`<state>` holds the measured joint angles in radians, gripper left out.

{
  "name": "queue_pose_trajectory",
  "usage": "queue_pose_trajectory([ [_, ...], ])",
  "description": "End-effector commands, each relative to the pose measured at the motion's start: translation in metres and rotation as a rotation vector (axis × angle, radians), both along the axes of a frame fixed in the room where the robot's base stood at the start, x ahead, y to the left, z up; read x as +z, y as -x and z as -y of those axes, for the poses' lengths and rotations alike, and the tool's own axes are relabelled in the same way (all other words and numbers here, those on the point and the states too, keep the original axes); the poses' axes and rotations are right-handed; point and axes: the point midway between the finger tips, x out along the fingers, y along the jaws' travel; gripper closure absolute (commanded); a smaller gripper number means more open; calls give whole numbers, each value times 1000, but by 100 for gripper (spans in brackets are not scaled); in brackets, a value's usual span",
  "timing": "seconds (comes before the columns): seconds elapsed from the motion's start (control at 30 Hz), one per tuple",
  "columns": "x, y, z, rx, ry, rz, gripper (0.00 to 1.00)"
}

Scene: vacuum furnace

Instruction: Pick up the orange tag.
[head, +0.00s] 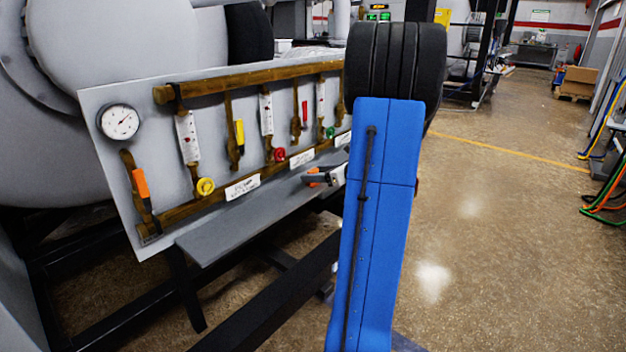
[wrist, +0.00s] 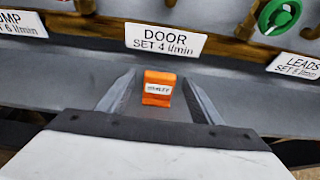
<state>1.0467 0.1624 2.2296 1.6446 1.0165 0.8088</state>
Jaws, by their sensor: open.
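The orange tag (wrist: 158,87) stands on the grey shelf (wrist: 70,68) below the panel in the wrist view. It carries a small white label with dark lettering. My gripper (wrist: 157,84) is open, with one finger on each side of the tag. I see gaps between the tag and both fingers. In the head view my gripper (head: 318,178) is above the shelf (head: 235,232), partly hidden behind my blue arm. A small orange patch of the tag (head: 314,174) shows beside the fingers there.
The panel above the shelf holds brown pipes, a round gauge (head: 120,121), and valves with yellow (head: 205,187), red (head: 279,155) and green knobs (wrist: 279,14). A white "DOOR" plate (wrist: 165,39) is just behind the tag. Open floor (head: 490,220) lies to the right.

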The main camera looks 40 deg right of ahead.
Motion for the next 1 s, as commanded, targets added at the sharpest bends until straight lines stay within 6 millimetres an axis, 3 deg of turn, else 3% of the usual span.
queue_pose_trajectory([
  [0.27, -5, -13, -2, 1, 0, -1, 41],
  [0.6, -20, -51, -5, 1, 0, -1, 41],
  [0.83, -20, -53, -5, -1, 0, 0, 41],
  [1.0, -20, -52, -5, -1, 0, 0, 79],
])
